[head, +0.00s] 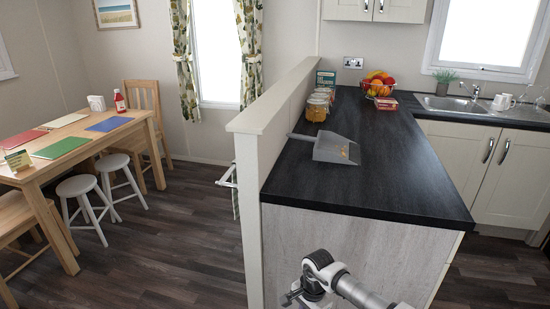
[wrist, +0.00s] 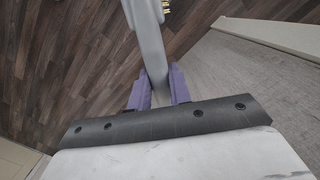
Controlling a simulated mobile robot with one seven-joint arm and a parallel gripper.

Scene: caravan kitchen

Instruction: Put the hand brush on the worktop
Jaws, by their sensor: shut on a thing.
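In the wrist view my gripper (wrist: 160,82) has its two purple fingers closed on the grey handle of the hand brush (wrist: 148,40). The handle runs up to the top edge, where a bit of yellowish bristle shows. The rest of the brush is out of the frame. Wooden floor shows behind it. In the head view part of my arm is low in front of the worktop's end panel, and the brush cannot be made out there. The dark worktop (head: 400,185) is above and beyond the arm, with a broad clear front part.
A grey dustpan (head: 332,149) with crumbs lies on the worktop near the raised ledge (head: 275,100). Jars (head: 317,108), a box (head: 326,79) and a fruit basket (head: 379,85) stand farther back. A dining table (head: 98,145) with stools is at left.

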